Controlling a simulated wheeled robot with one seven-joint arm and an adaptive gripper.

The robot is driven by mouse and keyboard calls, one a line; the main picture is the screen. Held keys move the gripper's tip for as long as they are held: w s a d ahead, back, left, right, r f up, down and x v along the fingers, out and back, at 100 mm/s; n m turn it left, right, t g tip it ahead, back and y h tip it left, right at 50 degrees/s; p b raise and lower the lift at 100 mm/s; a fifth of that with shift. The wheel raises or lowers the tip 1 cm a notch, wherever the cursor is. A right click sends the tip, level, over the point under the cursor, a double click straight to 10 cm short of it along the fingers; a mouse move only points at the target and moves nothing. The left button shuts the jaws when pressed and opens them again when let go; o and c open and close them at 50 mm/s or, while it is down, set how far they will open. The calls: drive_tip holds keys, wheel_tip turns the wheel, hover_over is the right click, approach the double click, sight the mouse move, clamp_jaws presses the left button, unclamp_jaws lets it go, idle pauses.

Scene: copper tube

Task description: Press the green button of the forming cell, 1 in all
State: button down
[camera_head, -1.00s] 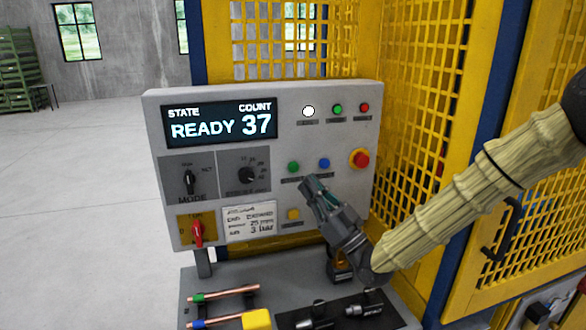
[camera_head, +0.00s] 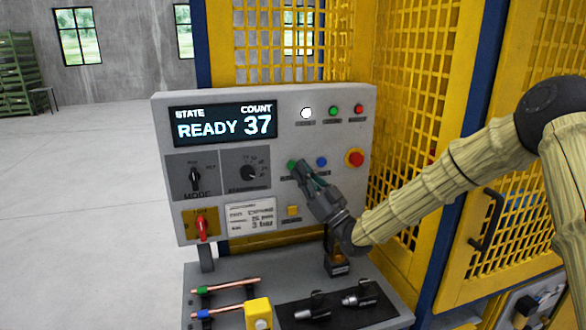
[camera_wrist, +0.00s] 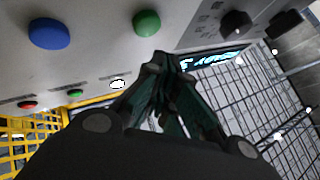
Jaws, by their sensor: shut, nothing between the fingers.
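The grey control panel (camera_head: 220,212) of the forming cell stands upright, its display (camera_head: 222,124) reading READY and 37. The green button (camera_head: 292,165) sits left of the blue button (camera_head: 321,162); in the head view my gripper partly covers it. My gripper (camera_head: 301,166) is shut and empty, its tips at the green button's lower right edge. In the wrist view the green button (camera_wrist: 147,23) shows whole just beyond the closed fingertips (camera_wrist: 161,60), with the blue button (camera_wrist: 49,33) to its left. I cannot tell whether the tips touch the button.
A yellow button (camera_head: 293,211) is below, near my wrist. Copper tubes (camera_head: 228,287), a yellow block (camera_head: 258,313) and a black mat (camera_head: 335,312) lie on the bench below. Yellow mesh guarding (camera_head: 425,110) stands to the right.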

sight(292, 166)
drive_tip(key=shift+w+a+f, duration=0.1)
drive_tip(key=shift+w, duration=0.6)
drive_tip(key=shift+w+a+f+b, duration=0.15)
drive_tip(key=shift+w+b, duration=0.15)
drive_tip(key=shift+b, duration=0.35)
idle(0.6)
